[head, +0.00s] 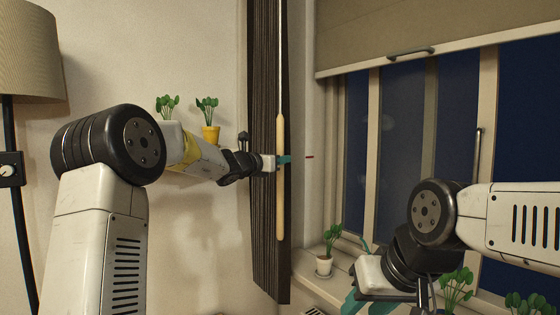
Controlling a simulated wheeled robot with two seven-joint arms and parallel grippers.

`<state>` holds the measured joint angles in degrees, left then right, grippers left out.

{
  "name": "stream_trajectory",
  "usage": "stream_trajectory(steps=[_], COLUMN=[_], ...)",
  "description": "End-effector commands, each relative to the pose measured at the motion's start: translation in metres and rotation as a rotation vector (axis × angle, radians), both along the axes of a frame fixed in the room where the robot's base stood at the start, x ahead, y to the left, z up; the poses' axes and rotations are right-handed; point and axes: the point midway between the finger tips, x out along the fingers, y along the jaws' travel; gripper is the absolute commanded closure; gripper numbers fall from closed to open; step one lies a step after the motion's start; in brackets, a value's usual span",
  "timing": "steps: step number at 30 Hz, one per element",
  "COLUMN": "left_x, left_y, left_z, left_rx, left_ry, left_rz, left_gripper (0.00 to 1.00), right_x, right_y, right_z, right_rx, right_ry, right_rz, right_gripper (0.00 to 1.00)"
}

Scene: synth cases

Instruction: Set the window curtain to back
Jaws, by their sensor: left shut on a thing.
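The dark brown pleated curtain (268,70) hangs in a narrow gathered strip at the left side of the window (405,110). A pale cream wand (281,210) hangs upright in front of it from a thin light rod. My left gripper (283,161) reaches in from the left across the curtain, and its teal fingers are shut on the wand at about mid-height.
A small red mark (309,157) is on the wall right of the wand. Potted plants (324,264) stand on the windowsill, close to my right arm. A shelf with a yellow pot (211,134) is behind my left arm. A lamp (28,55) stands left. A blind (430,35) covers the window's top.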

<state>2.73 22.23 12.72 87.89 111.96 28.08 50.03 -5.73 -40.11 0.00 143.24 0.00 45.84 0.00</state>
Motion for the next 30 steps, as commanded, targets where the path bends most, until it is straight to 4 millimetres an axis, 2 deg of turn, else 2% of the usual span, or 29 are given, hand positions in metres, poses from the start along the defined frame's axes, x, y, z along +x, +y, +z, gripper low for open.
stream_trajectory(steps=[26,30], left_x=[0.000,0.013], left_y=[0.001,0.009], left_z=[0.000,0.000], left_rx=[0.000,-0.001], left_ry=[0.000,-0.001], left_rz=[0.001,0.003], left_gripper=[1.00,1.00], right_x=[0.000,0.000], right_y=[0.000,0.000], right_z=[0.000,0.000], right_rx=[0.000,0.000], right_ry=[0.000,0.000], right_rz=[0.000,0.000], right_gripper=[0.64,0.64])
